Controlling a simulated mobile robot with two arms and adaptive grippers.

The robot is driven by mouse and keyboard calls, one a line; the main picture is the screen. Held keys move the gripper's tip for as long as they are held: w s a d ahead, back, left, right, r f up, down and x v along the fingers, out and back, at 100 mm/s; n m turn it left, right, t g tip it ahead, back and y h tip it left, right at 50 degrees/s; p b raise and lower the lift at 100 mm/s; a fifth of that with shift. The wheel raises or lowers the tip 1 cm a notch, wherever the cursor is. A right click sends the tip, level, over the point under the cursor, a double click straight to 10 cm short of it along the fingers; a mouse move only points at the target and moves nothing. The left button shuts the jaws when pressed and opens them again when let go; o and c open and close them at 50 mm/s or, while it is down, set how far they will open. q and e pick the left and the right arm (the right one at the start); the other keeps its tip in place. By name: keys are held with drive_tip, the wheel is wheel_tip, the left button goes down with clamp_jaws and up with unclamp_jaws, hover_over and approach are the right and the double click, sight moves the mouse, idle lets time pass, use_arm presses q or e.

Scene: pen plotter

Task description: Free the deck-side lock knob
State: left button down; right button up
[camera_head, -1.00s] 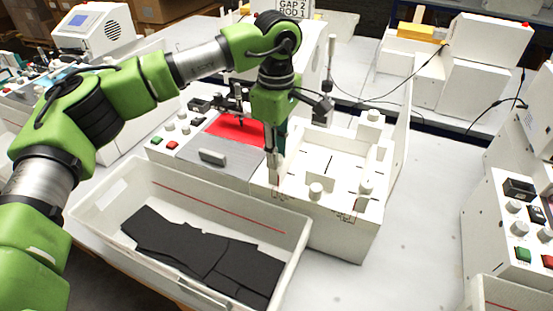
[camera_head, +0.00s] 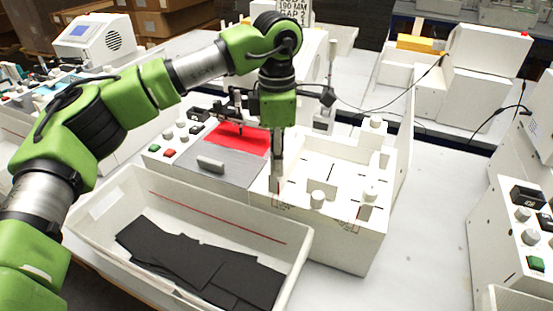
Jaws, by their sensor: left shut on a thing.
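The white open-topped frame (camera_head: 335,232) stands right of the plotter deck, with several white lock knobs on it. One knob (camera_head: 317,199) is near its front and another (camera_head: 370,193) is at its right. My left gripper (camera_head: 276,188) points straight down at the frame's left edge, beside the grey and red deck (camera_head: 225,168). Its fingers are shut on the deck-side lock knob, which they mostly hide. I cannot tell how far the knob is turned. My right gripper is not in view.
A white bin (camera_head: 190,217) with black sheets (camera_head: 195,262) stands in front of the deck. A control panel with buttons (camera_head: 168,153) is left of the deck. Another machine (camera_head: 515,215) stands at the right. The table right of the frame is clear.

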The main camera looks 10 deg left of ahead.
use_arm(q)
drive_tip(key=c, duration=1.8)
unclamp_jaws()
drive_tip(key=shift+r, duration=0.1)
wheel_tip(320, 180, up, 12)
drive_tip(key=shift+f, duration=0.1)
